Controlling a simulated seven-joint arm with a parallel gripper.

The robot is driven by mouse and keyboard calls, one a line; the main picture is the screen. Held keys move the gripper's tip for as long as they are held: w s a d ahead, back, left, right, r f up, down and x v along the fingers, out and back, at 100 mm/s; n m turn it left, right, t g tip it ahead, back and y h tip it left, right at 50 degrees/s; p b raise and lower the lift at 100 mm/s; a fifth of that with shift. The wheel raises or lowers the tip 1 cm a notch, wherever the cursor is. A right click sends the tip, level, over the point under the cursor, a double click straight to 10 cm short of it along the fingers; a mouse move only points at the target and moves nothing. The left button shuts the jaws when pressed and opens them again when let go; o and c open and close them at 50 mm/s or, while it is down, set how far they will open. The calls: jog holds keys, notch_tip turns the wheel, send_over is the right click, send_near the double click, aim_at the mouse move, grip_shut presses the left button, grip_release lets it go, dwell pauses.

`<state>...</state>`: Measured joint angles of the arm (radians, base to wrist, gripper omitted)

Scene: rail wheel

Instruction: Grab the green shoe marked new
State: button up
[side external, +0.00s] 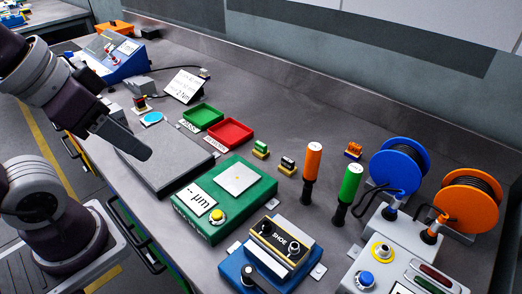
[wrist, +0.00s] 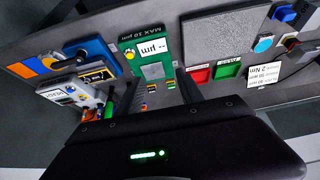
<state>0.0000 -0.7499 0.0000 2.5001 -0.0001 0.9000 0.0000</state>
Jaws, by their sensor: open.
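Any marking on either is too small to read. In the wrist view, the green shoe (wrist: 170,85) appears tiny, beyond the fingers. My gripper (side external: 135,145) is open and empty, above the grey plate at the left, well apart from the shoes.
The green gauge box (side external: 240,207) stands in front of the shoes. Red tray (side external: 230,133) and green tray (side external: 203,116) lie to their left. An orange-handled tool (side external: 312,160) and a green-handled tool (side external: 350,182) stand upright to the right, before cable reels (side external: 400,160).

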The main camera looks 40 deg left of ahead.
jog(key=n+g+h, duration=0.3)
jog(key=n+h, duration=0.8)
jog(key=n, duration=0.7)
send_near(260, 143)
jog(key=s+d+r, duration=0.3)
jog(key=s+d, duration=0.1)
jog(key=d, duration=0.1)
jog(key=w+a+f+n, duration=0.1)
jog(key=w+a+f+n+t+h, duration=0.1)
jog(key=a+f+n, duration=0.1)
jog(key=w+a+f+n+t, duration=0.1)
jog(key=f, duration=0.1)
jog(key=shift+w+a, duration=0.1)
jog(key=shift+a, duration=0.25)
jog(key=shift+h, duration=0.3)
jog(key=x, duration=0.6)
jog(key=shift+d+f, duration=0.15)
jog(key=shift+d, duration=0.15)
jog(key=shift+w+d+n+t, duration=0.1)
jog(key=shift+n+t, duration=0.2)
jog(key=shift+t, duration=0.1)
grip_shut()
